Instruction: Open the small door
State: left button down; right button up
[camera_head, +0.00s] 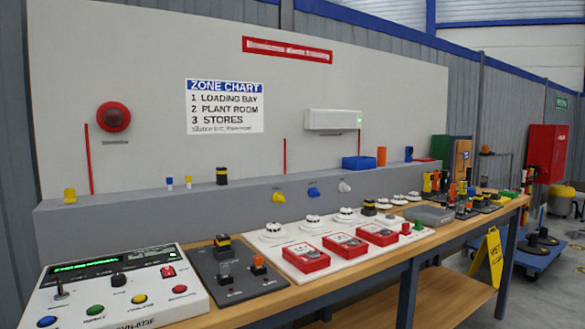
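No door is plainly marked as the small one. A small upright box with a green side and a tan front panel (463,158) stands at the far end of the bench; I cannot tell whether that panel is a door or whether it is shut. A red cabinet (546,153) is at the far right, beyond the bench; its front detail is too small to read. Neither of my grippers is in view.
A long wooden bench (330,292) carries a white control panel (108,285), a dark switch plate (232,275), red call points (345,245) and many small parts. A yellow sign (488,258) stands by its right end. A blue trolley (541,255) is on the floor beyond.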

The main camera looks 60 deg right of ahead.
aim_at(463, 150)
jog(key=z, duration=3.2)
jog(key=k, duration=0.2)
jog(key=z, duration=1)
jog(key=k, duration=1.1)
jog(key=z, duration=0.65)
jog(key=i, duration=2.5)
jog(key=u, duration=0.5)
jog(key=i, duration=2.75)
jog(key=u, duration=0.85)
jog(key=i, duration=2.15)
jog(key=u, duration=2.25)
jog(key=i, duration=1.2)
jog(key=u, duration=0.75)
